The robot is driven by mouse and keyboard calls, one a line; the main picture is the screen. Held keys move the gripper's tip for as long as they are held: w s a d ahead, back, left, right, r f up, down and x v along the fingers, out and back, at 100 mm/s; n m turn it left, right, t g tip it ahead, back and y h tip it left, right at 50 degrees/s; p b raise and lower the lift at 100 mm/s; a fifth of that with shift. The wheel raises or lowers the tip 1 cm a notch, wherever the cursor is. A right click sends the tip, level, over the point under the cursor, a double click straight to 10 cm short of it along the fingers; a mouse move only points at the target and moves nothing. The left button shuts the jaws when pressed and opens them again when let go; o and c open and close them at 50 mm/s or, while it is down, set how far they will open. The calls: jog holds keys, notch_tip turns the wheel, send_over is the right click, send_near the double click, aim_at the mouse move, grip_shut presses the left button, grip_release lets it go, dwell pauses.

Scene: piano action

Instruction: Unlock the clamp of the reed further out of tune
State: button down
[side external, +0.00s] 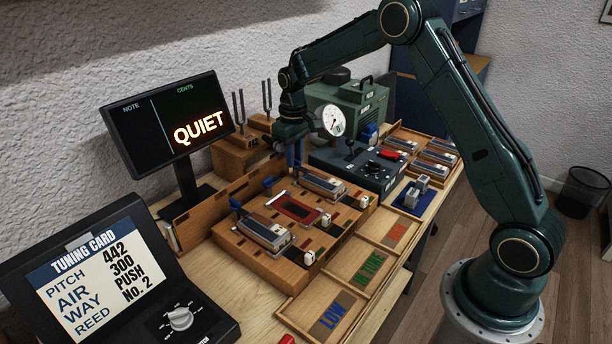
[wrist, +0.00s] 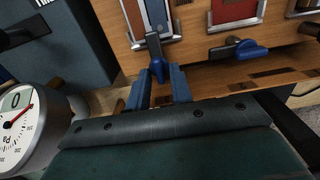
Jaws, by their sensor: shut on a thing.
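My gripper (side external: 295,162) is lowered at the back edge of the wooden reed board (side external: 325,243). In the wrist view my blue fingers (wrist: 160,88) are shut on the blue clamp lever (wrist: 156,62) by the far reed; its dark arm points toward that reed. The far reed (side external: 323,184) and the near reed (side external: 264,232) lie on the board with a red-framed bay (side external: 296,208) between them. Two other blue clamp levers, the middle one (side external: 268,184) and the near one (side external: 237,205), stand along the back edge. My gripper hides the held lever in the side view.
The monitor (side external: 170,118) reads QUIET. The tuning card (side external: 90,265) reads pitch 442, air 300, way push, reed No. 2. A round pressure gauge (side external: 332,122) is near my wrist. Labelled wooden trays (side external: 318,305) line the front; tuning forks (side external: 253,105) stand behind.

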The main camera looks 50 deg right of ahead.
jog(key=shift+n, duration=0.5)
jog(key=n, duration=0.3)
jog(key=shift+a+n, duration=0.1)
jog(key=shift+n, duration=0.2)
jog(key=n, duration=0.4)
jog(key=shift+a+n, duration=0.1)
jog(key=shift+n, duration=0.2)
jog(key=c, duration=1.3)
grip_release()
jog(key=shift+r, duration=0.1)
notch_tip(320, 180, up, 14)
jog(key=shift+f, duration=0.15)
